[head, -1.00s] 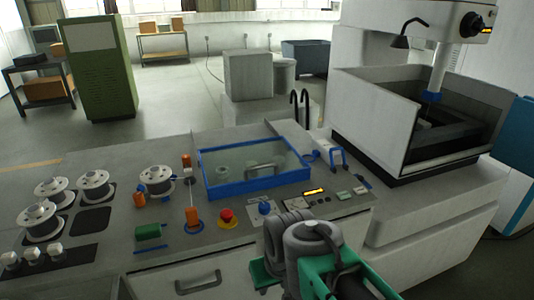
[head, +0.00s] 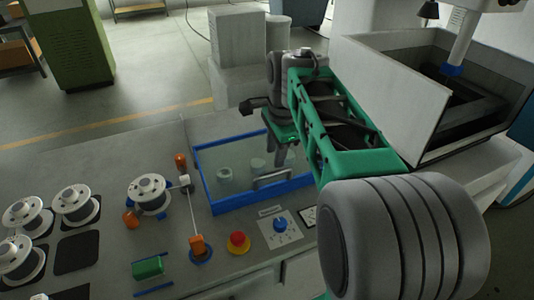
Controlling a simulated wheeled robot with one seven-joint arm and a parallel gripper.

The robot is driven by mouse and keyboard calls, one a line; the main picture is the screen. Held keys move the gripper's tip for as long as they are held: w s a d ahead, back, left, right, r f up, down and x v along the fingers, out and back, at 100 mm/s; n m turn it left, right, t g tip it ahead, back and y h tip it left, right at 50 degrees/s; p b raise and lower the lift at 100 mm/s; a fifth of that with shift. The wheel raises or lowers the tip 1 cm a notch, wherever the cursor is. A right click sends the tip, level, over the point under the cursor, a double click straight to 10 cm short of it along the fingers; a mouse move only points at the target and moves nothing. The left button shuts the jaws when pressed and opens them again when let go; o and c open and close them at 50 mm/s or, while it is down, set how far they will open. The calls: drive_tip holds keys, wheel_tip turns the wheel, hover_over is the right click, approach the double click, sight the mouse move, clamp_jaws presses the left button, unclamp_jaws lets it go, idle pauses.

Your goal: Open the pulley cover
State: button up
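The pulley cover (head: 200,183) is a clear panel in a blue frame, set in the grey bench top. It lies flat and looks closed. A grey bar handle (head: 272,178) is near its front edge, and round pulleys show through the panel. My gripper (head: 280,140) is over the right part of the cover, behind the handle, pointing down. My green and grey arm hides the cover's right side. The fingertips are small and dark, so I cannot tell whether they are apart or touch the cover.
White spools (head: 77,204) sit on the bench at left. An orange-ended wire guide (head: 197,246), a red emergency button (head: 238,241) and a blue knob (head: 281,224) lie in front of the cover. A white machine tank (head: 390,90) stands close at right.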

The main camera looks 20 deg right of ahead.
sight(273, 173)
drive_tip(key=f, duration=0.5)
drive_tip(key=w+f, duration=0.1)
drive_tip(key=f, duration=0.1)
drive_tip(key=shift+w+d+f+p, duration=0.1)
drive_tip(key=shift+f+p, duration=0.05)
drive_tip(key=shift+p, duration=0.2)
drive_tip(key=shift+c, duration=0.3)
clamp_jaws()
idle(0.6)
